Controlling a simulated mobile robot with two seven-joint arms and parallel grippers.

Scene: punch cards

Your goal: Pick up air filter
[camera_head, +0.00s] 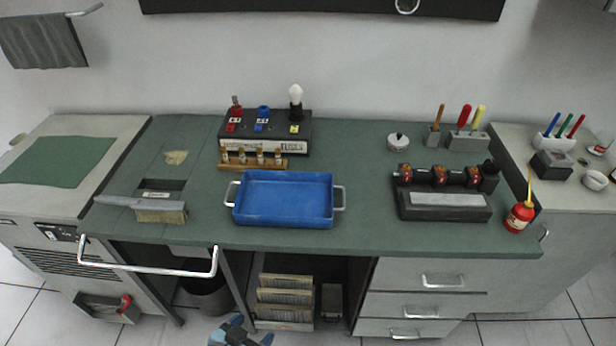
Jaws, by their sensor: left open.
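No object is clearly recognisable as the air filter. Several tan-edged, grey ribbed panels (285,296) stand one behind another in the open bay under the bench; they may be filters, but I cannot tell. My left gripper (243,333), blue and dark, shows at the bottom edge, in front of and below these panels. It is open and apart from them, with nothing seen in it. Most of the left arm is cut off by the frame. My right gripper is not in view.
The green workbench (380,238) spans the middle, carrying a blue tray (284,200), a brush (160,212) and a red oil can (519,216). A metal rail (150,268) juts out at the front left.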

